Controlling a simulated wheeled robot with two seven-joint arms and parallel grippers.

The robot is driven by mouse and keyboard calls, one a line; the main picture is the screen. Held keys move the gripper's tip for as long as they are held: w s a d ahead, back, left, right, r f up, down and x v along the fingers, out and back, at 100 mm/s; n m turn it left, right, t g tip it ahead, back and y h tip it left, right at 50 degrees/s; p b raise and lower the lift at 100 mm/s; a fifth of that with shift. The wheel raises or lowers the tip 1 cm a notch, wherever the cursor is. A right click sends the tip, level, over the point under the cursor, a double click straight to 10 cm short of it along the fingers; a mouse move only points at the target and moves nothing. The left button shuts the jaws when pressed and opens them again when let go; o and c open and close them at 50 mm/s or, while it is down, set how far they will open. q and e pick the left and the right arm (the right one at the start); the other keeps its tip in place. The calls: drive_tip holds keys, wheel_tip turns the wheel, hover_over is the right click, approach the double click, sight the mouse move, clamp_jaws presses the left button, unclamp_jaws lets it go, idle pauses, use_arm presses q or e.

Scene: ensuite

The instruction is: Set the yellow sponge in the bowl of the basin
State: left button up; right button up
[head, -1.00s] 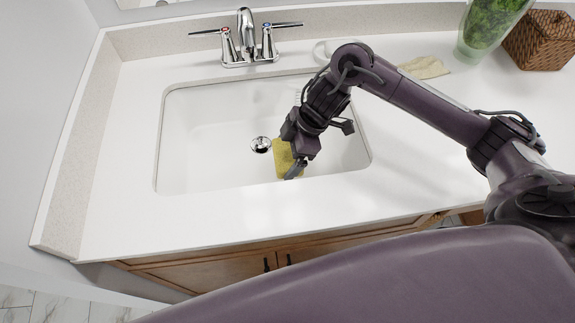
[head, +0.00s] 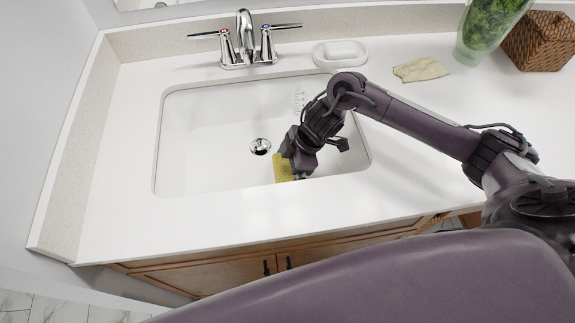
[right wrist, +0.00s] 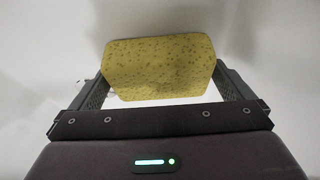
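The yellow sponge (head: 284,168) is inside the white basin (head: 205,135), low near its front wall and right of the drain. My right gripper (head: 297,173) reaches down into the basin and partly hides the sponge. In the right wrist view the sponge (right wrist: 160,67) spans the space between the two fingertips, with a finger against each side, so the right gripper (right wrist: 160,85) is shut on it. Whether the sponge touches the basin floor is hard to tell. My left gripper is not in view.
The faucet (head: 246,45) stands behind the basin, and the drain (head: 260,146) is in its floor. The basin's left half is clear.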

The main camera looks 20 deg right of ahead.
drive_tip(key=v, duration=1.2)
drive_tip(key=shift+r, duration=0.25)
drive_tip(key=shift+a+p, duration=0.15)
drive_tip(key=shift+p, duration=0.2)
